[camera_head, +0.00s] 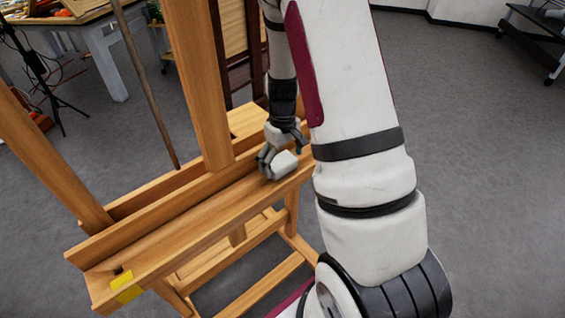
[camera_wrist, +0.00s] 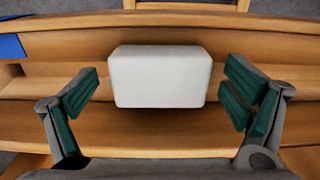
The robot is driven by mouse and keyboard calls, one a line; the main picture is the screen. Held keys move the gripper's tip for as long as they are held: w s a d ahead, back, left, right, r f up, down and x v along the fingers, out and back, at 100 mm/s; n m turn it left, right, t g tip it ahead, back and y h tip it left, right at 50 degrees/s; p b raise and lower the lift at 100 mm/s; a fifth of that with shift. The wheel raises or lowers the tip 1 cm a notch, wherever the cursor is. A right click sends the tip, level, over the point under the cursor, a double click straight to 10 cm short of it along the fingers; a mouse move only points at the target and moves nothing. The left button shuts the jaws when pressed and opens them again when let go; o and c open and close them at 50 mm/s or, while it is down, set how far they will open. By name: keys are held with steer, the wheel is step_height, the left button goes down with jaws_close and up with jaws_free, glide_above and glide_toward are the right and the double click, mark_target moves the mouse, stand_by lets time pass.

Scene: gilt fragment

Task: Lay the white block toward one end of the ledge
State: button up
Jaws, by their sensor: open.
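The white block (camera_wrist: 160,77) lies on the wooden easel ledge (camera_wrist: 250,55) in the wrist view. My gripper (camera_wrist: 163,92) is open, with one green-padded finger to each side of the block and a gap between each finger and it. In the head view my gripper (camera_head: 271,160) is low over the ledge (camera_head: 165,222), right of its middle, and the white block (camera_head: 284,164) shows beside the fingers. Part of the block is hidden there by the gripper, and the ledge's right end is behind my arm.
A yellow mark (camera_head: 126,286) is at the ledge's left end. A blue mark (camera_wrist: 11,46) shows at the left in the wrist view. The easel's upright (camera_head: 198,80) and a thin stick (camera_head: 145,85) rise behind the ledge. The ledge left of my gripper is mostly clear.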

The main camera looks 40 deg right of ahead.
mark_target(282, 162)
step_height(282, 162, up, 11)
steer(key=s+a+r+t, duration=0.2)
steer(key=s+a+r, duration=0.3)
steer(key=a+r, duration=0.6)
steer(key=s+a+r+t, duration=0.1)
steer(key=s+a+r, duration=0.2)
steer(key=s, duration=0.3)
steer(key=s+a+r+t, duration=0.2)
steer(key=s+a+r, duration=0.2)
steer(key=s, duration=0.2)
steer(key=shift+s+b, duration=0.15)
steer(key=shift+b, duration=0.25)
steer(key=shift+c, duration=0.3)
